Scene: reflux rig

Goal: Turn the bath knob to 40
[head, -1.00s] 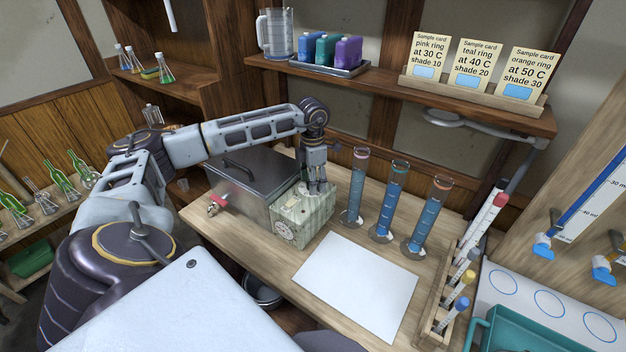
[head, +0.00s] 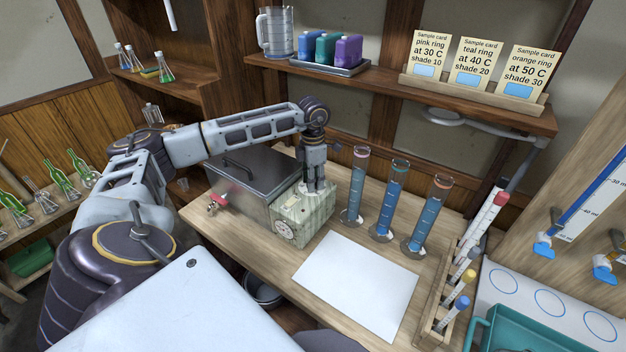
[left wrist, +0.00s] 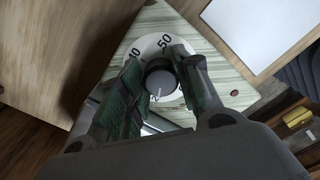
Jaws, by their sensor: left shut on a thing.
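The bath knob (left wrist: 161,82) is a dark round knob with a grey top, on a white dial. In the left wrist view the dial's "50" shows above it; another number to its left is partly hidden. My left gripper (left wrist: 156,84) is shut on the knob, one finger on each side, pointing down. In the head view the left gripper (head: 316,186) stands upright on top of the pale green striped control box (head: 304,219), which hides the knob. The metal bath (head: 248,178) with its lid handle stands left of the box. My right gripper is not in view.
Three cylinders with blue liquid (head: 391,204) stand close right of the box. A white sheet (head: 357,281) lies in front. A rack of tubes (head: 453,290) is further right. Sample cards (head: 474,66) stand on the shelf above.

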